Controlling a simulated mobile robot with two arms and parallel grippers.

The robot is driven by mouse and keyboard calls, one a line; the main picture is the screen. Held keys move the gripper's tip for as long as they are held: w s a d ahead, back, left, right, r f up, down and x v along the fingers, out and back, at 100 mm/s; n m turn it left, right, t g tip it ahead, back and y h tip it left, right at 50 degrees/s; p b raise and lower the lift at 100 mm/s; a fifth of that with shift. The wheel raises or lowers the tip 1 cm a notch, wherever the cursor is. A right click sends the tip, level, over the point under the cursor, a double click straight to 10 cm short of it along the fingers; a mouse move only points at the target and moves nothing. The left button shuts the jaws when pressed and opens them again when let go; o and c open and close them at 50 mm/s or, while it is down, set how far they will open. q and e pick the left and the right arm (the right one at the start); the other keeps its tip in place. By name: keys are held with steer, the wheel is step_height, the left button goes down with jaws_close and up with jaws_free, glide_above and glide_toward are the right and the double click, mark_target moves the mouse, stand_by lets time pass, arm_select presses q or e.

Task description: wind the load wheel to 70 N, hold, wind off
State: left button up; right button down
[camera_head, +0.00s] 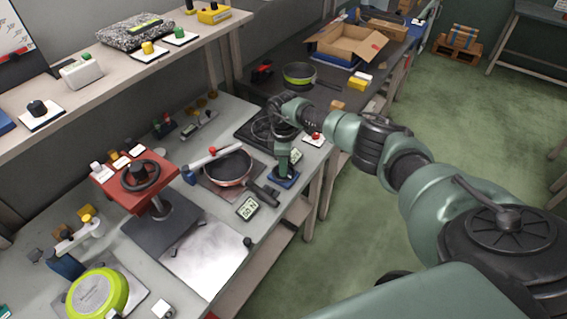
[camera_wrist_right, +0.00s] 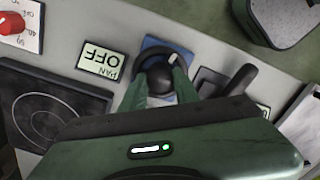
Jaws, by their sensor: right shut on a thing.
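My right gripper (camera_head: 283,165) points down at the blue base (camera_head: 288,181) near the bench's front edge. In the right wrist view, the gripper (camera_wrist_right: 160,82) is shut on a small black wheel (camera_wrist_right: 157,64) with a white mark, on the blue base. I take this as the load wheel; the fingers partly hide it. A display reading 00 N (camera_head: 248,208) stands left of it. Another display (camera_wrist_right: 102,62) reads PAN OFF, upside down in the wrist view. A copper-coloured pan (camera_head: 230,168) lies beside the gripper under a bar with a red knob. My left gripper is not in view.
A red stand with a black handwheel (camera_head: 140,175) stands to the left. A dark hob (camera_wrist_right: 45,115) lies close to the gripper. A lime-green pan (camera_head: 97,294) is at front left. A cardboard box (camera_head: 345,42) stands on the far bench.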

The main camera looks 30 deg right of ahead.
steer(key=shift+w+d+r, duration=0.1)
steer(key=shift+w+r, duration=0.1)
steer(key=c, duration=1.2)
jaws_free()
steer(key=shift+c, duration=0.2)
steer(key=shift+o, duration=0.9)
steer(key=shift+s+f, duration=0.1)
step_height(320, 180, up, 8)
steer(key=shift+f+b, duration=0.1)
steer(key=shift+b, duration=0.6)
